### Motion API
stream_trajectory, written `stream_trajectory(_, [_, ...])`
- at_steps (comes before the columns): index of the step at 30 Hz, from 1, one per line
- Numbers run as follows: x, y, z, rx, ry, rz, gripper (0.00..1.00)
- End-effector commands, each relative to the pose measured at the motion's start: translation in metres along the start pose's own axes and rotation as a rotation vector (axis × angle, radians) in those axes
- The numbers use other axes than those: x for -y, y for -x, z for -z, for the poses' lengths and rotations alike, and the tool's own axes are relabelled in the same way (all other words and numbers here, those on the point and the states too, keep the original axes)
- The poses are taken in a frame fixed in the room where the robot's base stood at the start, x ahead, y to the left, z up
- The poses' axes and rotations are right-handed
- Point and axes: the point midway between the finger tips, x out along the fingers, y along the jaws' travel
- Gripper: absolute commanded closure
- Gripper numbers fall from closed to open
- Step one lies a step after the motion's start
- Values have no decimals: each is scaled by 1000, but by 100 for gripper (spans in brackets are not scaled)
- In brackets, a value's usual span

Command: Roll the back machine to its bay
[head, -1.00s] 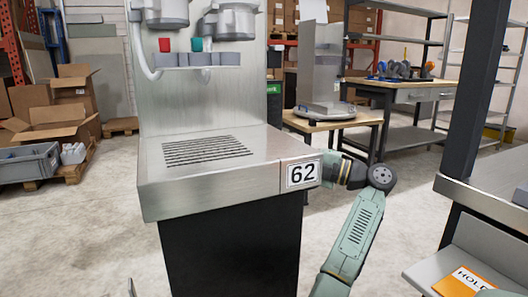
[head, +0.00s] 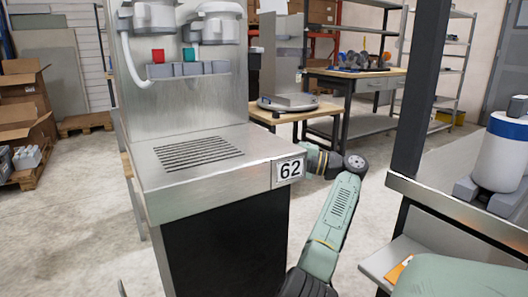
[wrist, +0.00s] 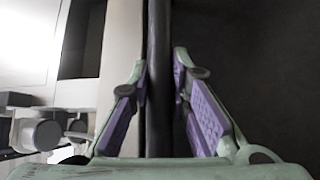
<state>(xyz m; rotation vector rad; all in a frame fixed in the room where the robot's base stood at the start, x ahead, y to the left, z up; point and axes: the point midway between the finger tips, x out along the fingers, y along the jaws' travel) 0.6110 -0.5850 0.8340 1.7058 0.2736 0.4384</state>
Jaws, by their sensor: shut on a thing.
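A steel dispenser machine (head: 225,185) with a "62" plate (head: 289,168) stands left of centre in the head view, on a dark lower body (head: 225,250). My arm reaches to its right side, just behind the plate. My gripper's fingers are hidden there in the head view. In the wrist view my gripper (wrist: 161,68) has its purple-padded fingers on both sides of a dark bar (wrist: 159,110), shut on it. The bar runs along a dark panel (wrist: 260,60). No marked bay shows.
A counter with a dark post (head: 418,90) and a white-and-blue canister (head: 503,150) stands close on the right. A wooden-topped bench (head: 350,75) and a small table with a steel device (head: 288,101) stand behind. Cardboard boxes (head: 22,100) are at left. Bare floor lies between.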

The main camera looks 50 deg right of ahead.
Motion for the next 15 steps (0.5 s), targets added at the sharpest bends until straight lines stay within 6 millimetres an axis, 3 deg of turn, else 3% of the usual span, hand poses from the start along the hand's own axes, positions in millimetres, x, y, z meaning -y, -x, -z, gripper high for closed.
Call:
stream_trajectory(2, [-4, 0, -2, 12, 5, -8, 100])
stream_trajectory(3, [-4, 0, -2, 11, 5, -8, 81])
stream_trajectory(11, [-2, 0, -2, 9, 3, -6, 63])
stream_trajectory(15, [-2, 1, -2, 8, 2, -5, 62])
